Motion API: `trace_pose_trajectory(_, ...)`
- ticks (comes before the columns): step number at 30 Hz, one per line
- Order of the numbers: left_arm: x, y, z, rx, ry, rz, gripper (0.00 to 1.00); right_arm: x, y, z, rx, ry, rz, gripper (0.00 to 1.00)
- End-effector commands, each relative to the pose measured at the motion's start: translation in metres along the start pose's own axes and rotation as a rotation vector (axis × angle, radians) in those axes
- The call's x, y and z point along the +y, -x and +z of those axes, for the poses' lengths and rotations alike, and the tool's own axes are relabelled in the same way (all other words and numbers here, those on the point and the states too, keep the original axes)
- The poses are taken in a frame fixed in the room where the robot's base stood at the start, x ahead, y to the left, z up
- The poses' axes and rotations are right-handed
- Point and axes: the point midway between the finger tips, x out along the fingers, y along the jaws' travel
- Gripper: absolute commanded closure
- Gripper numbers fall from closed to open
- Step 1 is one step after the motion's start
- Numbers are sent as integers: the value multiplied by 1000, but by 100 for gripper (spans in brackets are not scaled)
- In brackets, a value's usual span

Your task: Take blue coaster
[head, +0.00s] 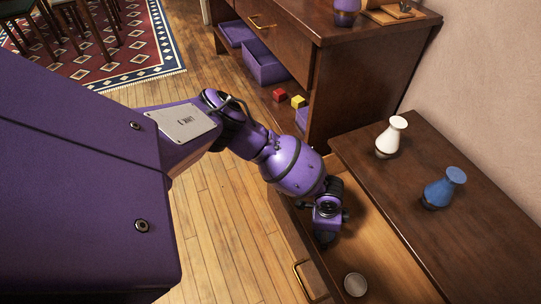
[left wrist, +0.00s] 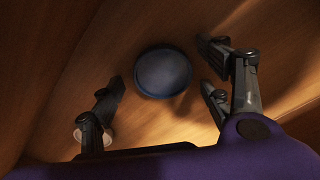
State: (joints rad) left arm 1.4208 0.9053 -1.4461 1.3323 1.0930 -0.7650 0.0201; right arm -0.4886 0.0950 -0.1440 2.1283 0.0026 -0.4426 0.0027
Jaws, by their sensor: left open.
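The blue coaster (left wrist: 163,73) is a dark blue round disc lying on the wooden floor of the open drawer (head: 380,250). In the left wrist view it lies between the spread fingers of my left gripper (left wrist: 160,92), with a gap on both sides. In the head view my left gripper (head: 327,240) reaches down into the drawer. My own gripper and wrist hide the blue coaster there. My right gripper is in neither view.
A pale round disc (head: 355,284) lies in the drawer towards its front. A white vase (head: 391,137) and a blue vase (head: 444,188) stand on the cabinet top beside the open drawer. Another cabinet (head: 340,70) stands behind, with red and yellow blocks beside it.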

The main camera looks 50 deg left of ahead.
Motion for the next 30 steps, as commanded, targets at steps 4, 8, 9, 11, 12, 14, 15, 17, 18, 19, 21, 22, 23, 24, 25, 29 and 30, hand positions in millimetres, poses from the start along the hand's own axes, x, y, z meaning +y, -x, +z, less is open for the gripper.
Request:
trace_pose_trajectory(4,-2,3,-3,4,-1,-3,29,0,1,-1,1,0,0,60)
trace_pose_trajectory(8,-2,3,-3,4,-1,-3,44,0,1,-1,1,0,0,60)
trace_pose_trajectory(9,-2,3,-3,3,-1,-3,49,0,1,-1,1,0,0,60)
trace_pose_trajectory(11,-2,2,-2,3,-1,-3,57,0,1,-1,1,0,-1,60)
trace_pose_trajectory(12,-2,2,-2,3,-1,-3,62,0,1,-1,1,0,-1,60)
trace_pose_trajectory(14,-1,2,-2,3,-1,-2,70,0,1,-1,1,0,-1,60)
trace_pose_trajectory(15,-1,2,-2,3,-1,-2,75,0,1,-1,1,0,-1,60)
trace_pose_trajectory(17,-1,2,-2,3,-1,-2,77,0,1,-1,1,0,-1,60)
trace_pose_trajectory(18,-1,2,-2,3,-1,-2,77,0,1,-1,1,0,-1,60)
trace_pose_trajectory(19,-1,2,-2,3,-1,-2,77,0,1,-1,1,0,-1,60)
trace_pose_trajectory(21,-1,2,-2,3,-1,-2,77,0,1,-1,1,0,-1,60)
trace_pose_trajectory(22,-1,3,-2,3,-1,-2,77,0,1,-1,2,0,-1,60)
trace_pose_trajectory(23,-1,4,-2,3,-1,-2,77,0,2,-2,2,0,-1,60)
trace_pose_trajectory(24,-1,7,-2,3,-1,-2,77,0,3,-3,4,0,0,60)
trace_pose_trajectory(25,-1,11,-3,3,-1,-2,77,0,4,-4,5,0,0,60)
trace_pose_trajectory(29,-1,34,-5,5,0,-3,77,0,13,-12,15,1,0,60)
trace_pose_trajectory(30,-1,43,-6,4,-1,-2,77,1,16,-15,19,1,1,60)
